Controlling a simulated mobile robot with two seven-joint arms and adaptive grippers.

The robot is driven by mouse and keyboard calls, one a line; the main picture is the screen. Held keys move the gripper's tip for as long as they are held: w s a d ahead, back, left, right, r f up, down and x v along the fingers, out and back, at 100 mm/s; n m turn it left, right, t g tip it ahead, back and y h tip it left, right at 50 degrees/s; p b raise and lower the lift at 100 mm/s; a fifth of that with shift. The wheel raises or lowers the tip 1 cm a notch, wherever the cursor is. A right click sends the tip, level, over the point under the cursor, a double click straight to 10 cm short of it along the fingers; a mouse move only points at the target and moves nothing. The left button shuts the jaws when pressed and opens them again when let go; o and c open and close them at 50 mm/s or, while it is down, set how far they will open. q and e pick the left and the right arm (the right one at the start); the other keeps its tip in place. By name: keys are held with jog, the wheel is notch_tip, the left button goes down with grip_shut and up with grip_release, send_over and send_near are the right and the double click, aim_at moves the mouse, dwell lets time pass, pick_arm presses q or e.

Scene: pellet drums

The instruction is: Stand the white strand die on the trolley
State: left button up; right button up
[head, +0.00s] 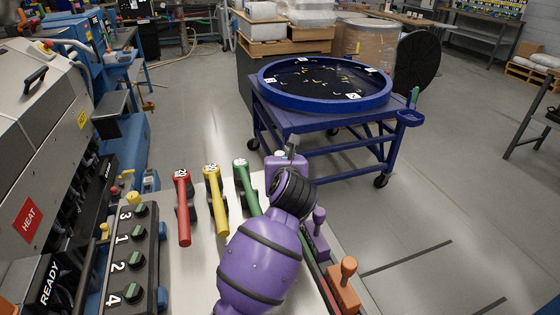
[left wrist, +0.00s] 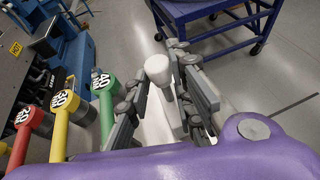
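The white strand die (left wrist: 160,72) shows in the left wrist view as a pale rounded head on a narrower stem, upright between my left gripper's fingers. My left gripper (left wrist: 172,105) is open, with a finger on each side of the die; the right finger looks closer to it. Whether either finger touches it I cannot tell. In the head view my left gripper (head: 288,155) is over the far end of the pale bench, and its wrist hides most of the die. The blue wheeled trolley (head: 325,130) stands beyond the bench. My right gripper is not in view.
The trolley carries a round blue tray (head: 268,92) with small pieces and white labels. Red (head: 183,210), yellow (head: 216,205) and green (head: 247,190) levers stand left of my arm. Purple (head: 318,225) and orange (head: 347,272) handles stand right.

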pick_arm(q)
jog(key=o, duration=0.3)
jog(key=shift+o, duration=0.2)
jog(key=shift+r, duration=0.15)
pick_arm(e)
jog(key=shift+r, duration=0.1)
pick_arm(q)
jog(key=shift+s+r, duration=0.2)
jog(key=p+v, duration=0.4)
jog(key=v, duration=0.7)
jog(key=shift+s, duration=0.3)
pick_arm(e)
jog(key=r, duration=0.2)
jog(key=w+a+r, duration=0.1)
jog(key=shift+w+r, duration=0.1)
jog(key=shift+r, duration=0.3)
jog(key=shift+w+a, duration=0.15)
